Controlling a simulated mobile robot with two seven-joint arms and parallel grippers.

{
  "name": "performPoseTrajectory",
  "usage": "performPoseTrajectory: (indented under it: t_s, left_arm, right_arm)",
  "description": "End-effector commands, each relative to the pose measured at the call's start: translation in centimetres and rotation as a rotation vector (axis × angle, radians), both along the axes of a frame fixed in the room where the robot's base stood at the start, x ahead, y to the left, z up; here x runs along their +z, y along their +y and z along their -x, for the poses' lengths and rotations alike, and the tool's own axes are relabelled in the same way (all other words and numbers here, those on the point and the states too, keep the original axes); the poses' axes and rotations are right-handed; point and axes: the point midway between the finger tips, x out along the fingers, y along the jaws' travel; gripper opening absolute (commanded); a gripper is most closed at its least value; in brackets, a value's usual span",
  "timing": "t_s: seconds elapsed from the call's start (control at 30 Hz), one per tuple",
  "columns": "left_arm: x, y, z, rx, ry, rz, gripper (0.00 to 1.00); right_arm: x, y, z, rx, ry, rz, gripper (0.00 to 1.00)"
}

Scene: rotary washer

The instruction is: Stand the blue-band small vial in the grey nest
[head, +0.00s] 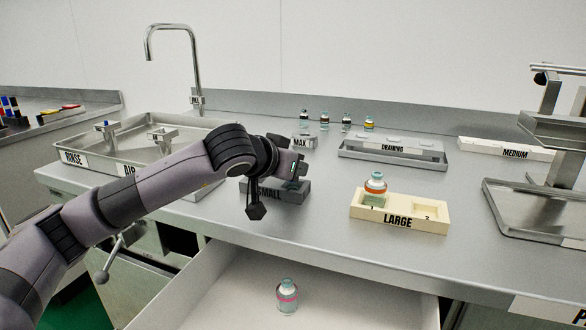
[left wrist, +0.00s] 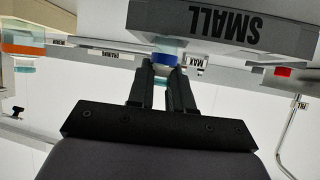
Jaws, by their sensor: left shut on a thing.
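My left gripper (head: 296,170) is over the counter at the grey nest (head: 292,193) marked SMALL. In the left wrist view, which is upside down, the gripper (left wrist: 165,72) is shut on the blue-band small vial (left wrist: 163,57). The vial's blue band shows at the fingertips, with pale glass between the fingers. The grey nest (left wrist: 225,27) is right beside the vial there. I cannot tell whether the vial touches the nest or is in it. My forearm and wrist hide part of the nest in the head view. My right gripper is not in view.
A cream LARGE nest (head: 398,222) holds an orange-band vial (head: 375,184) to the right. Several small vials stand at the back near the DRAINING tray (head: 420,163). A pink-band vial (head: 287,296) stands in the open drawer (head: 230,290). A sink (head: 120,165) is at left.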

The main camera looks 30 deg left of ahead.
Motion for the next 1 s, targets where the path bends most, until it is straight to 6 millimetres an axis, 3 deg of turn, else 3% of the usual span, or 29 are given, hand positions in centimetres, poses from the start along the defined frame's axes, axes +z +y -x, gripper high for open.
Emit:
performPoseTrajectory:
  t_s: [0.23,0.27,0.3,0.33,0.73,1.0]
  left_arm:
    - [-0.3,0.0,0.0,0.0,0.0,0.0,0.0]
    - [-0.2,0.0,0.0,0.0,-0.001,0.0,0.26]
    - [-0.1,0.0,0.0,0.0,0.0,0.0,0.4]
    - [-0.1,0.0,0.0,0.0,0.0,0.0,0.46]
    - [0.4,0.0,0.1,0.0,-0.001,0.0,0.46]
    - [2.5,-0.1,4.0,-0.001,-0.004,-0.003,0.46]
  right_arm:
    - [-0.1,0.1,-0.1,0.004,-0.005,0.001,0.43]
    - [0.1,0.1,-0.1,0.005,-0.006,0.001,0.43]
    - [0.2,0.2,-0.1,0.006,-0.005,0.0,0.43]
    - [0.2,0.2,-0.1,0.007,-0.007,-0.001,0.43]
    - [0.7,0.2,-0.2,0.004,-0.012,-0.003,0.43]
    - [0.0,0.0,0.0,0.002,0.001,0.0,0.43]
